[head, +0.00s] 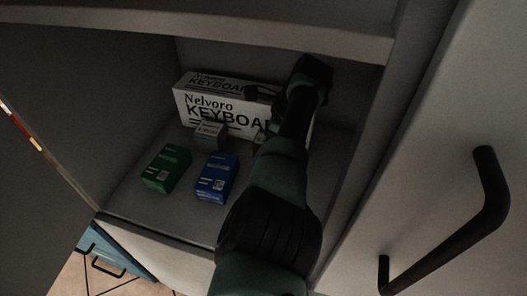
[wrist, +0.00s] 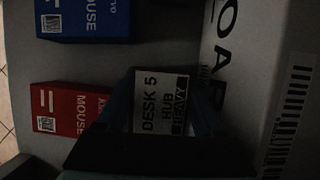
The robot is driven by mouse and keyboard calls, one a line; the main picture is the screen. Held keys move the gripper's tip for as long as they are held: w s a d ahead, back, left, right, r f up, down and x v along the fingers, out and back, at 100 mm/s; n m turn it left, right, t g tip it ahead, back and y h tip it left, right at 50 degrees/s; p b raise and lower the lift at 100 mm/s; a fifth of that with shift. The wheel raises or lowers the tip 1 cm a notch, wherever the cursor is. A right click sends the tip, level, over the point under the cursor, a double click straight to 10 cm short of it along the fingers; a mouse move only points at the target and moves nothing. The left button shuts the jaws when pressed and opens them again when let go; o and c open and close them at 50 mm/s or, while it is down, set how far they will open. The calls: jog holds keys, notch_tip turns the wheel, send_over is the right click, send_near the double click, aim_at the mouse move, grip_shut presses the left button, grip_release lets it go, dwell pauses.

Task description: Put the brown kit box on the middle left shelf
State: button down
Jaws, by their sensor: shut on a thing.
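In the wrist view, a box with a pale label reading "DESK 5 HUB" (wrist: 160,102) sits between the dark fingers of my gripper (wrist: 160,120). I take it as the brown kit box; its colour is hard to tell in the dim light. My gripper is shut on it. In the head view, my arm reaches into an open shelf compartment (head: 130,205) and hides most of the box and the fingertips. A small brownish patch (head: 260,138) shows beside the arm. Whether the box rests on the shelf floor is unclear.
A white keyboard box (head: 215,108) stands at the back, close to my gripper. A green box (head: 167,168), a blue box (head: 216,178) and a small grey box (head: 208,134) stand left of my arm. A red mouse box (wrist: 72,112) is near the gripper. Cabinet walls flank the opening.

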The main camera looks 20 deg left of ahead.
jog(key=shift+w+f+b, duration=0.2)
jog(key=shift+f+b, duration=0.2)
jog(key=shift+f, duration=0.2)
jog(key=shift+f, duration=0.2)
jog(key=shift+c, duration=1.5)
grip_release()
jog(key=p+v, duration=0.2)
jog(key=v, duration=0.6)
jog(key=shift+a+p, duration=0.1)
jog(key=shift+p, duration=0.3)
jog(key=shift+s+f, duration=0.1)
